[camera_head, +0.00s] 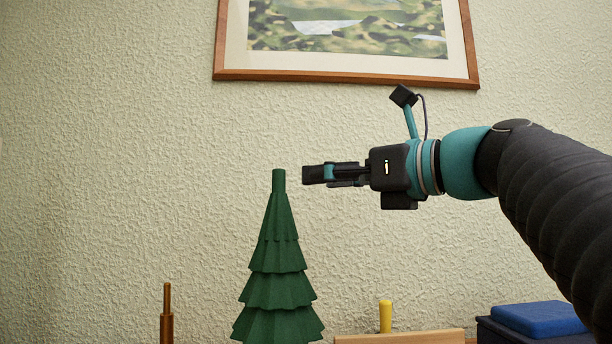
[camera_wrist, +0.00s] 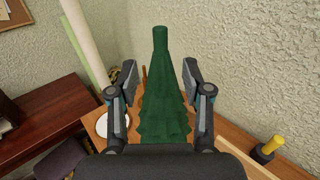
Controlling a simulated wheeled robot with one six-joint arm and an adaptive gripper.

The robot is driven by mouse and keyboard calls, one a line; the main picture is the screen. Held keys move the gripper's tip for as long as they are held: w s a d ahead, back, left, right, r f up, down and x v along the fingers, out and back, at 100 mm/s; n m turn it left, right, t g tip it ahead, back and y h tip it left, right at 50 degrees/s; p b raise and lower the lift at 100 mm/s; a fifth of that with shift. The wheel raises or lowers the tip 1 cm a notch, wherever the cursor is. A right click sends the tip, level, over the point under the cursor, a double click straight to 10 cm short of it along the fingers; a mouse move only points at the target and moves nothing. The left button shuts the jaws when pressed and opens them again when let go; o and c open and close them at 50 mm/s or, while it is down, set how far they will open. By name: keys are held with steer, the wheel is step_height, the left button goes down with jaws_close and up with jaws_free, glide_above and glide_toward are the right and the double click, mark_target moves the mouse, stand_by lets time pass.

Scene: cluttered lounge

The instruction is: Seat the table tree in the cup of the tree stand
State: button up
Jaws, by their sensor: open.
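The green table tree (camera_head: 275,262) stands upright in the head view, with a narrow peg-like top. Its base is cut off by the lower frame edge. My gripper (camera_head: 316,174) is to the right of the tree's top, about level with it, pointing left. In the wrist view the tree (camera_wrist: 164,95) shows between the two spread fingers of my gripper (camera_wrist: 153,77), which is open and does not touch it visibly. The tree stand and its cup cannot be made out in either view.
A brown wooden peg (camera_head: 167,315) stands left of the tree. A yellow peg (camera_head: 385,316), a wooden board (camera_head: 400,338) and a blue-topped dark box (camera_head: 540,319) are at the right. A white round thing (camera_wrist: 118,124) lies left of the tree. A framed picture (camera_head: 345,76) hangs behind.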

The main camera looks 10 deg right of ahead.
steer(key=shift+v, duration=1.1)
steer(key=shift+s, duration=0.1)
